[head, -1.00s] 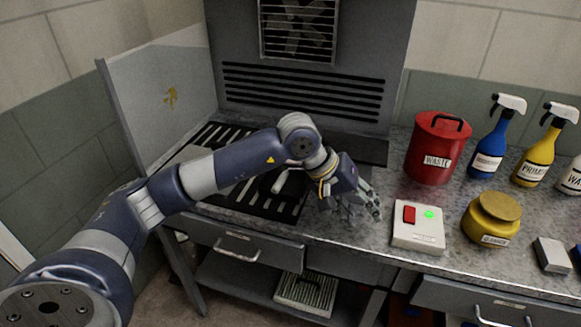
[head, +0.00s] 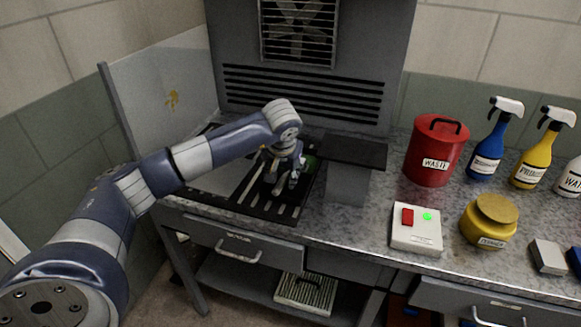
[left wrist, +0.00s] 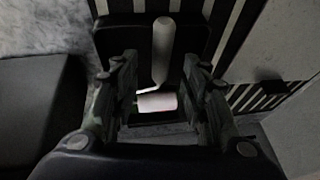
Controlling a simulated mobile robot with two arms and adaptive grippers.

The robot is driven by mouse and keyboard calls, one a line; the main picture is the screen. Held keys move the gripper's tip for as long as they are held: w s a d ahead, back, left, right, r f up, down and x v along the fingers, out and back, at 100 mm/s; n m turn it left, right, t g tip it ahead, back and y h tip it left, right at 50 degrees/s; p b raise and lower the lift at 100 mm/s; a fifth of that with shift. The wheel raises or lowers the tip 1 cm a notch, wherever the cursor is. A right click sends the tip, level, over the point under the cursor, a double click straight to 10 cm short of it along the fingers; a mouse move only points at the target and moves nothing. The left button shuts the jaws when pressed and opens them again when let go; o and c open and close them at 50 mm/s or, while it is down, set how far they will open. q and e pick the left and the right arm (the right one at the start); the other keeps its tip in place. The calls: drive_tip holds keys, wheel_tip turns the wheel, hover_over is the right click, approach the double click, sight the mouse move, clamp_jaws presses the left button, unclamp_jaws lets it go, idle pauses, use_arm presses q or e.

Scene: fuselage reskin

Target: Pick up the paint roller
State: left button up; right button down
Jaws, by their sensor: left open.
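The paint roller (left wrist: 157,101) shows in the left wrist view between the two fingers of my left gripper (left wrist: 160,95). It has a pale pinkish-white sleeve, a thin bent frame and a grey handle (left wrist: 163,45) pointing away. It lies in or over a dark tray (left wrist: 112,35) on the slotted grate. In the head view my left gripper (head: 287,182) hangs low over the grate and hides most of the roller. The gripper is open, with a finger on each side of the roller. I cannot tell whether the fingers touch it. My right gripper is not in view.
A dark-topped grey block (head: 350,165) stands right of the gripper. Farther right are a button box (head: 417,238), a red waste can (head: 436,150), a yellow jar (head: 489,220) and spray bottles (head: 488,150). A side panel (head: 160,105) bounds the left.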

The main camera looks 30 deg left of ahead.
sight(283, 179)
use_arm(q)
drive_tip(key=x, duration=0.3)
drive_tip(key=shift+w+a+f+p, duration=0.15)
drive_tip(key=shift+w+f+p, duration=0.05)
drive_tip(key=shift+f+p, duration=0.2)
clamp_jaws()
drive_tip(key=shift+r, duration=0.1)
